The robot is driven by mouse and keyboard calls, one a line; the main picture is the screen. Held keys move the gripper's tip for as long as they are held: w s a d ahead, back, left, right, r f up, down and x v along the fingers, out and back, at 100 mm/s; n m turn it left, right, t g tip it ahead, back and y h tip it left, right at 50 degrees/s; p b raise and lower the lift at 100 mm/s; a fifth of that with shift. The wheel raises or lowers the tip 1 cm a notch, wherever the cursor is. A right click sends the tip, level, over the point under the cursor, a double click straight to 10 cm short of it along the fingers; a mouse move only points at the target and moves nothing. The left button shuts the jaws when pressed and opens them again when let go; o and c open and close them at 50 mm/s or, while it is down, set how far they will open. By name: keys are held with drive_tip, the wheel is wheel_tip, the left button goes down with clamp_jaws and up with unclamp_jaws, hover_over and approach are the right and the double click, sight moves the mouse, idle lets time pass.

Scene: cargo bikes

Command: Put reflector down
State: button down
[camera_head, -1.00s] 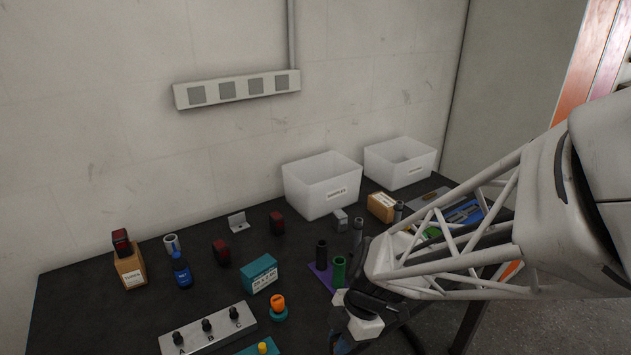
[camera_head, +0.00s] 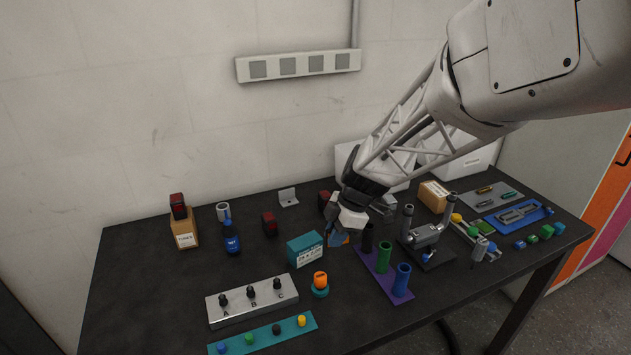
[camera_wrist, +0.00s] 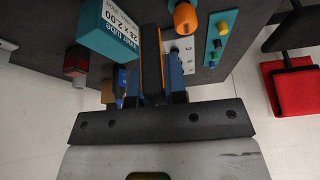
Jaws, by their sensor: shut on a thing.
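My gripper (camera_head: 338,236) is above the middle of the black table, just right of the teal box (camera_head: 305,248). It is shut on a flat, dark piece with orange edges, apparently the reflector (camera_wrist: 152,58). The piece stands between the blue fingers in the wrist view and points away from the wrist. In the head view only a small orange part of the reflector (camera_head: 345,239) shows; the gripper hides the rest. Whether it touches the table cannot be told.
An orange-topped knob (camera_head: 320,281) and a grey A-B-C panel (camera_head: 239,310) are in front. A purple strip (camera_head: 398,290) with upright cups is right. White bins (camera_head: 468,160) stand behind the arm.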

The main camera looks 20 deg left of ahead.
drive_tip(key=w+a, duration=1)
drive_tip(key=a, duration=0.6)
drive_tip(key=n, duration=0.1)
hover_over(254, 211)
drive_tip(key=w+d, duration=0.1)
drive_tip(key=shift+f, duration=0.35)
drive_tip(key=shift+f, duration=0.1)
drive_tip(key=shift+f, duration=3.1)
drive_tip(key=shift+f, duration=0.1)
drive_tip(key=shift+f, duration=1.75)
drive_tip(key=shift+f, duration=0.1)
